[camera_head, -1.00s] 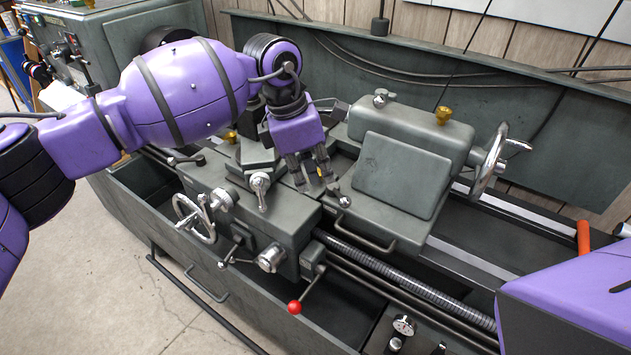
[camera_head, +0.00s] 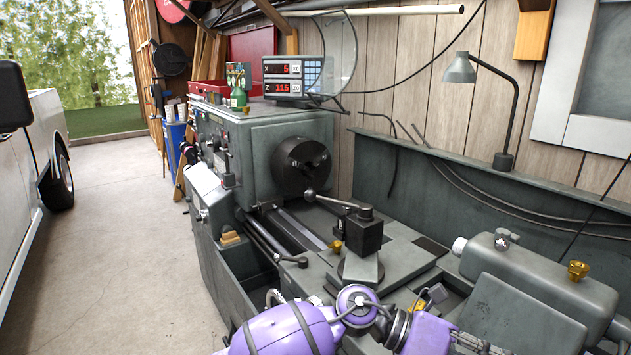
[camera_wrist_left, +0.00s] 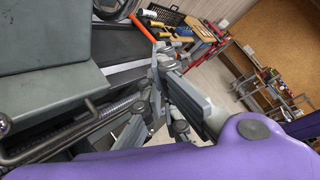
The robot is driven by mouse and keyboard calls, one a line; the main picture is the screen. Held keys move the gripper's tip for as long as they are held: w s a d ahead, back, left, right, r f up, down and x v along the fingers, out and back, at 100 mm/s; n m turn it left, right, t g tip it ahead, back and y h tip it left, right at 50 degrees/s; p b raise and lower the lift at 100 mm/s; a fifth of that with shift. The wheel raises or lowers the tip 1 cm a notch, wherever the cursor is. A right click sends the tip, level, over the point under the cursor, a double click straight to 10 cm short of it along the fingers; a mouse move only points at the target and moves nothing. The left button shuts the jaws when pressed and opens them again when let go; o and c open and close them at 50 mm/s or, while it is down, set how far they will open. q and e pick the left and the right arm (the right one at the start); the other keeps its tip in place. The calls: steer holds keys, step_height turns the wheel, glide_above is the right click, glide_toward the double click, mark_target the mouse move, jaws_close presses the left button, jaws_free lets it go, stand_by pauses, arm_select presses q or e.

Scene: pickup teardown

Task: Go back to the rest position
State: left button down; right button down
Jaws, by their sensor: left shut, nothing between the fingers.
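My left arm (camera_head: 290,333) comes in along the bottom of the head view, low over the lathe carriage. Its purple wrist (camera_head: 428,335) points to the right, and only a little of the gripper shows at the bottom edge. In the left wrist view my left gripper (camera_wrist_left: 162,62) is shut, with nothing held between its fingers. The lathe (camera_head: 255,150) fills the middle and right, with its chuck (camera_head: 302,165) and black tool post (camera_head: 362,236). My right gripper is in neither view.
A digital readout (camera_head: 291,78) stands on the headstock. A desk lamp (camera_head: 460,68) stands on the backsplash (camera_head: 400,180). A parked vehicle (camera_head: 40,150) is at the left, with open concrete floor (camera_head: 120,220) between. The wrist view shows shelving and a workbench (camera_wrist_left: 190,40) farther off.

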arm_select(q)
steer(key=w+a+f+n+t+h, duration=0.2)
steer(key=w+a+n+t, duration=0.35)
steer(key=n+t, duration=0.5)
steer(key=w+a+f+n+t+h, duration=0.1)
steer(key=w+a+n+t+h, duration=0.45)
steer(key=n, duration=0.85)
steer(key=a+f+n+t+y, duration=0.6)
steer(key=a+f+n+y, duration=0.3)
steer(key=a+y, duration=0.15)
steer(key=s+a+f+n+g+y, duration=0.1)
steer(key=s+a+f+n+y, duration=0.35)
steer(key=a+f, duration=0.35)
steer(key=s+a+f+n+g+y, duration=0.1)
steer(key=s+a+f+n+y, duration=0.4)
steer(key=a+f, duration=0.4)
steer(key=s+a+f+n+g, duration=0.2)
steer(key=s+a+f+n, duration=0.1)
steer(key=s, duration=0.5)
steer(key=s+a+f+n+g+y, duration=0.1)
steer(key=s+a+f+n+g, duration=0.1)
steer(key=s+a+f, duration=0.4)
steer(key=s+g, duration=0.1)
steer(key=s, duration=0.2)
steer(key=shift+n, duration=0.4)
steer(key=shift+w+d, duration=0.1)
